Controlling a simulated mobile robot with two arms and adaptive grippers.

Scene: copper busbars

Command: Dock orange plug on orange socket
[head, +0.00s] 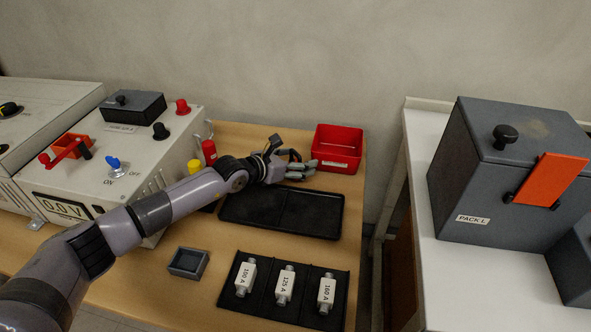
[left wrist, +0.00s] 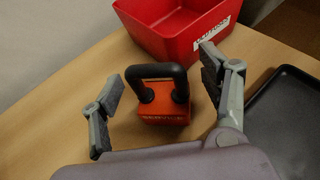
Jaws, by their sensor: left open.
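The orange plug (left wrist: 165,108), a small orange block with a black arched handle, stands on the wooden bench in the left wrist view. My left gripper (left wrist: 162,84) is open, with one finger on each side of the handle and visible gaps. In the head view my left gripper (head: 292,160) is at the back of the bench beside the red bin, and the plug is hidden behind the hand. An orange open housing (head: 72,146) sits on the grey power unit at left; it may be the orange socket, but I cannot tell. My right gripper is out of view.
A red bin (head: 338,148) stands just behind the gripper. A black tray (head: 282,212) lies in front. A fuse tray (head: 257,303) and small dark box (head: 188,262) are nearer.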

